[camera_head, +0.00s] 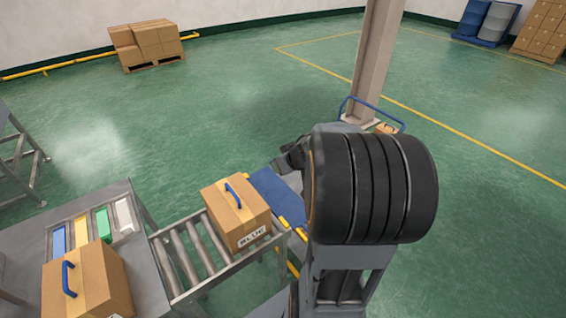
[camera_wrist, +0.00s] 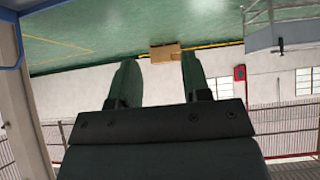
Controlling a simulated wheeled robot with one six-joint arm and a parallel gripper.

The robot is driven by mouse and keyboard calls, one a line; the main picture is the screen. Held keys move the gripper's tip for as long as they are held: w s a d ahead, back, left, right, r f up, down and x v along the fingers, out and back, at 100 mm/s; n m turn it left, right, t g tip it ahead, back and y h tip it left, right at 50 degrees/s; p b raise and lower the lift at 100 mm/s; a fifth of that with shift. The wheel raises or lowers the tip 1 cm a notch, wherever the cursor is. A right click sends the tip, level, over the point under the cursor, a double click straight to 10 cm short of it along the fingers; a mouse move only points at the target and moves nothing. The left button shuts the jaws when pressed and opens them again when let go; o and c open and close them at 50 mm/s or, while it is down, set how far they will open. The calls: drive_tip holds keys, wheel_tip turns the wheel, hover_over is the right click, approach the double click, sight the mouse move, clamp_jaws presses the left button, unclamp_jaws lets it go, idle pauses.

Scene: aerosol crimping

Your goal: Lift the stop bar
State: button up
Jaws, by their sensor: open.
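My gripper (camera_wrist: 157,62) is open and empty in the wrist view, its two dark fingers apart with nothing between them. In the head view my arm hides most of the area right of the roller conveyor (camera_head: 190,250), and the gripper cannot be made out clearly. A cardboard box (camera_head: 228,225) with a blue handle and a label reading "BLUE" sits at the right end of that conveyor. Small yellow parts (camera_head: 284,222) show just beyond the box. I cannot tell whether they belong to the stop bar, which I cannot clearly identify in either view.
A second box (camera_head: 85,285) with a blue handle is on the grey table at lower left, near coloured strips (camera_head: 80,232). A pillar (camera_head: 377,55) stands behind my arm.

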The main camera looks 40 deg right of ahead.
idle(0.3)
drive_tip(key=s+d+r+m+g+h+b, duration=0.1)
drive_tip(key=s+d+r+m+g+h, duration=0.15)
drive_tip(key=s+d+h, duration=0.4)
drive_tip(key=s+a+n+y+b, duration=0.1)
drive_tip(key=s+a+y, duration=0.2)
drive_tip(key=a, duration=0.9)
drive_tip(key=s+a+n+g+y+b, duration=0.1)
drive_tip(key=s+a+y+b, duration=0.1)
drive_tip(key=a, duration=1)
drive_tip(key=shift+s+f+y, duration=0.15)
drive_tip(key=shift+s+y, duration=0.45)
drive_tip(key=shift+y, duration=0.05)
drive_tip(key=shift+s, duration=0.1)
